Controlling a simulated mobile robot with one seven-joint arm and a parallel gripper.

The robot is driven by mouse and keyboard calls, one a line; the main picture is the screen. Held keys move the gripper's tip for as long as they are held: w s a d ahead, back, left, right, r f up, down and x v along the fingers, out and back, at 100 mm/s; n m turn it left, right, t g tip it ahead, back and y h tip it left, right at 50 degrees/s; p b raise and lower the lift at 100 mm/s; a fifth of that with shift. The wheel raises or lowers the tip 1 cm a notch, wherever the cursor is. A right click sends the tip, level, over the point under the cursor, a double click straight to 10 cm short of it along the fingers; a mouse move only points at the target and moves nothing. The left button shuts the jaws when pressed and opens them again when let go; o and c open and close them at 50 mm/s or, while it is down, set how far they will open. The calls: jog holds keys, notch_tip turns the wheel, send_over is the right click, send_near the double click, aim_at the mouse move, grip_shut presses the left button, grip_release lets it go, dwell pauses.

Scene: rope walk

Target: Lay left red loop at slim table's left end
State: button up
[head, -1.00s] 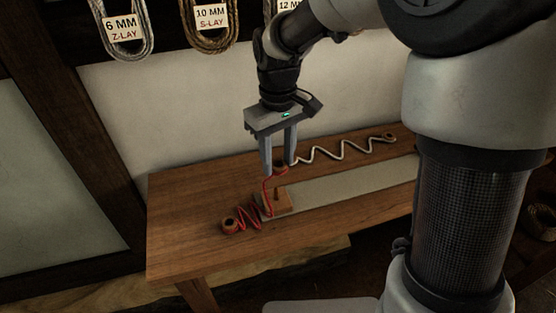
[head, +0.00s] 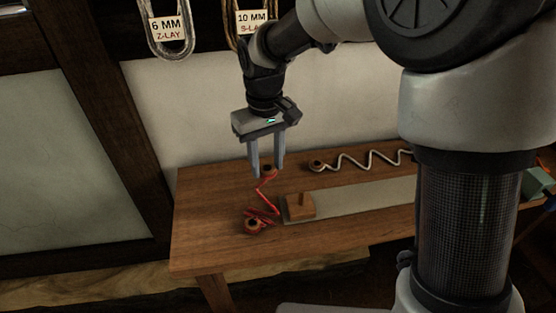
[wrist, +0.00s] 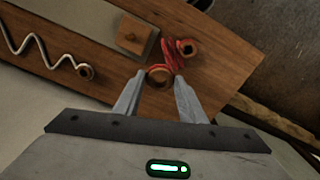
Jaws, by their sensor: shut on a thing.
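My gripper (head: 268,172) is shut on one end loop of the red rope (head: 265,191), above the left part of the slim wooden table (head: 210,215). In the wrist view the held loop (wrist: 159,74) sits between my fingertips (wrist: 160,84). The red cord runs down from it in a zigzag to the other red loop (head: 254,223), which lies on the table left of a wooden block with a peg (head: 299,206). In the wrist view that other loop (wrist: 188,47) is just beyond my fingers.
A white zigzag rope (head: 360,160) with a loop (head: 317,165) lies along the table's back. A pale strip (head: 365,197) runs right from the block. The table's left end is clear. Labelled rope coils (head: 170,35) hang on the wall behind.

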jog(key=a+p, duration=0.1)
jog(key=a, duration=0.8)
jog(key=shift+p, duration=0.4)
jog(key=a+p, duration=0.3)
jog(key=a, duration=0.5)
jog(key=shift+a, duration=0.25)
jog(key=shift+s, duration=0.1)
jog(key=shift+f, duration=0.15)
dwell(0.3)
jog(key=shift+f+b, duration=3.6)
jog(key=shift+f, duration=2.85)
